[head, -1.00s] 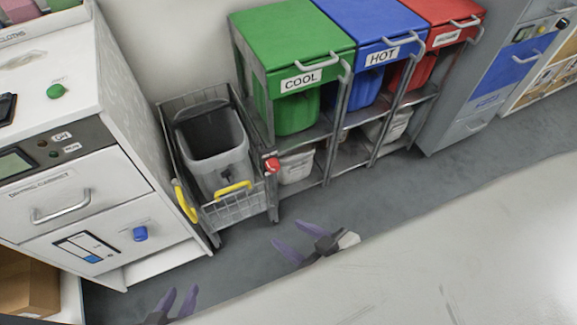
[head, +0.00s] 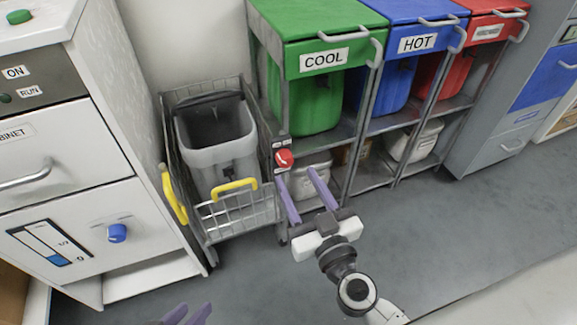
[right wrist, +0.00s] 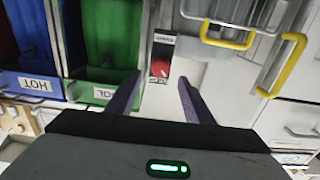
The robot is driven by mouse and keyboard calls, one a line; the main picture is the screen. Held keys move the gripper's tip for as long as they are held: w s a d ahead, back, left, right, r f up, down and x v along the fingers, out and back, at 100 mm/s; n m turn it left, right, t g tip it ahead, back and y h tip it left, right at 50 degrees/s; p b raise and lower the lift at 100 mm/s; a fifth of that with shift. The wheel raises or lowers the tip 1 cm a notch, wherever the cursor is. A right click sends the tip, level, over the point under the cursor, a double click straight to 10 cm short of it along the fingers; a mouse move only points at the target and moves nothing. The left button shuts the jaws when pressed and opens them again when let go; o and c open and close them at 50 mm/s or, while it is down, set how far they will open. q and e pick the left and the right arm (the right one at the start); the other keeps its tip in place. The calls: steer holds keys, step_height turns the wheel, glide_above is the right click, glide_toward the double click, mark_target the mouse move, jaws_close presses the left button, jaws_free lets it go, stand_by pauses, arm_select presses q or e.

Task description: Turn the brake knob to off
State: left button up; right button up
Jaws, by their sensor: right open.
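The brake knob (head: 284,158) is a round red knob on a small plate at the front right corner of the wire cart (head: 232,222). It also shows in the right wrist view (right wrist: 160,69), beyond and between my fingertips. A light pointer mark shows on it, but I cannot read its setting. My right gripper (head: 297,176) is open and empty, its purple fingers just below the knob in the head view and apart from it. My left gripper (head: 188,314) is at the bottom edge, partly cut off, its fingers apart and empty.
The cart holds a grey bin (head: 214,150) and has yellow handles (head: 234,188). Right of it stand the green COOL bin (head: 318,60), blue HOT bin (head: 418,45) and a red bin. A white drying cabinet (head: 70,130) stands left. Floor in front is clear.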

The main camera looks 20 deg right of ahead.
mark_target(287, 162)
steer(key=w, duration=0.6)
steer(key=shift+a, duration=0.15)
